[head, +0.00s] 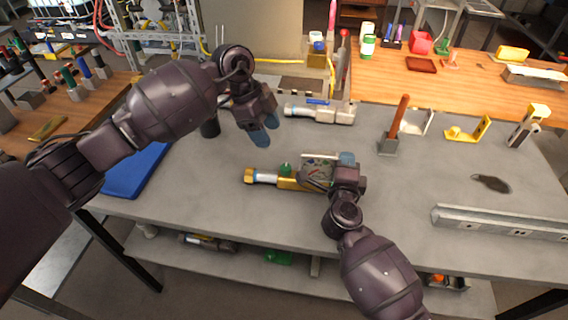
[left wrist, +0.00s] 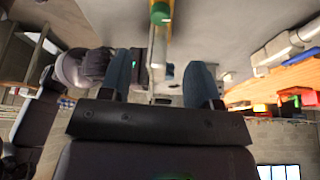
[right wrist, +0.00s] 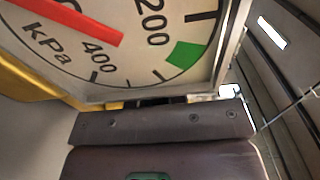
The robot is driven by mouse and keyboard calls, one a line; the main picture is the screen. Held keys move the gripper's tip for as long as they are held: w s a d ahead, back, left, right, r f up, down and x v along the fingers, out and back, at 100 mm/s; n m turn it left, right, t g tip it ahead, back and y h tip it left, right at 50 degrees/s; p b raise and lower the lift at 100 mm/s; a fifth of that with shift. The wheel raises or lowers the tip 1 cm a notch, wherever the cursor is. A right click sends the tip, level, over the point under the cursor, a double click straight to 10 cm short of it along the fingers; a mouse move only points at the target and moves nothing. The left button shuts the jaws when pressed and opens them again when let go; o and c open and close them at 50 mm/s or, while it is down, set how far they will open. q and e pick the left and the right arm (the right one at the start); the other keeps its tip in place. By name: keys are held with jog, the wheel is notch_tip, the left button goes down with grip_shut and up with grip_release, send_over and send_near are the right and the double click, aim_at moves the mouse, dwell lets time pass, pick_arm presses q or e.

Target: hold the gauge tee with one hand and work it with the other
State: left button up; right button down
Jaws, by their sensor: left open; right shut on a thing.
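The gauge tee (head: 290,182) is a brass body with a pale pipe end, a green knob and a square gauge, over the grey bench in the head view. My right gripper (head: 343,160) is shut on it at its gauge end. The gauge dial (right wrist: 130,40), with a red needle and a green band, fills the right wrist view; the fingertips are hidden there. My left gripper (head: 266,131) is open and empty, behind and left of the tee, apart from it. In the left wrist view, the tee (left wrist: 160,35) appears above its open fingers. I cannot tell whether the tee touches the bench.
A silver pipe fitting (head: 322,112) lies behind the tee. A wooden-handled tool (head: 396,125), a yellow bracket (head: 470,130) and a dark tag (head: 491,184) lie to the right. A metal rail (head: 500,221) lies at the front right; a blue mat (head: 135,172) lies left.

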aim_at(286, 166)
pick_arm(q)
jog(key=x, duration=1.1)
jog(key=shift+d, duration=0.1)
jog(key=c, duration=0.9)
jog(key=shift+c, duration=0.2)
jog(key=shift+m, duration=0.3)
jog(key=shift+w+m+g, duration=0.1)
jog(key=shift+m+g, duration=0.4)
jog(key=shift+m, duration=0.7)
jog(key=shift+d+m+g+y, duration=0.1)
jog(key=shift+m+g+y, duration=0.3)
jog(key=shift+m, duration=0.75)
jog(key=shift+m+g+y, duration=0.3)
jog(key=shift+m+y, duration=0.1)
jog(key=shift+m, duration=0.75)
